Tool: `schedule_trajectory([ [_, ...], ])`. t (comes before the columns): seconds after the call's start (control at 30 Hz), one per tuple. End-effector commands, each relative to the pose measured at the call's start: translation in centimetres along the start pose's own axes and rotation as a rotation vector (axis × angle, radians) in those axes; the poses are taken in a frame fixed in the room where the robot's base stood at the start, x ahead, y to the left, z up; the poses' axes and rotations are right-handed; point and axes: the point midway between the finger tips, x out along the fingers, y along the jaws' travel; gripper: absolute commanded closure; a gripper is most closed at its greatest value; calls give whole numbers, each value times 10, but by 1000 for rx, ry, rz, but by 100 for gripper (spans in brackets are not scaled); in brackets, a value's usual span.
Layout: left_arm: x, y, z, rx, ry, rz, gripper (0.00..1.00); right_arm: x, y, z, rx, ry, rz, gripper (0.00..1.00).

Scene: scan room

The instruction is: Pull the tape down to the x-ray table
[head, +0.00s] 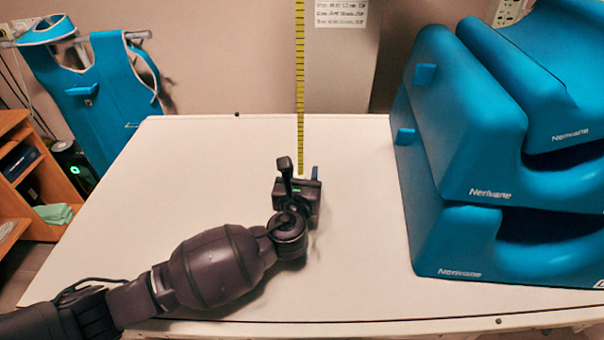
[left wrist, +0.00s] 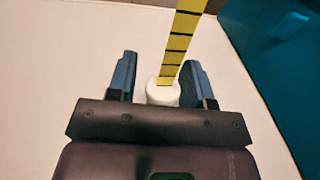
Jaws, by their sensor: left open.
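The yellow tape with black marks (head: 300,80) hangs straight down over the far half of the white x-ray table (head: 180,165). In the left wrist view the tape (left wrist: 180,40) ends in a white round end piece (left wrist: 162,92). My left gripper (head: 303,172) is low over the table at the tape's lower end. In the left wrist view its two blue fingers (left wrist: 159,62) are open, one on each side of the end piece, with gaps showing. I cannot tell whether the end piece touches the table. My right gripper is not in view.
Stacked blue padded blocks (head: 455,170) fill the right side of the table. A blue apron (head: 105,90) hangs at the back left. A wooden shelf (head: 30,180) stands left of the table. The table left of my gripper is clear.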

Motion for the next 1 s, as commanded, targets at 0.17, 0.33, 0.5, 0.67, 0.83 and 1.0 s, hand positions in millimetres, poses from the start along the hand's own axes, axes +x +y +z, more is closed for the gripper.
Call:
schedule_trajectory([
  [0.17, -6, 0, 0, 0, 0, -1, 53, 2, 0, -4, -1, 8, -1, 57],
  [0.33, -28, 1, 1, 0, 0, 0, 53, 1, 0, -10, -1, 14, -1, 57],
  [0.5, -60, 0, 1, -2, 0, 0, 53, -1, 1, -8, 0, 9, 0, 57],
  [0.67, -86, 0, 1, 0, 1, 0, 53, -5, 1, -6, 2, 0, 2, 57],
  [0.83, -103, 0, 0, 0, 1, 0, 53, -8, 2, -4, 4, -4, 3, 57],
  [1.0, -108, 0, 0, 0, 0, 0, 53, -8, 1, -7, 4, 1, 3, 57],
])
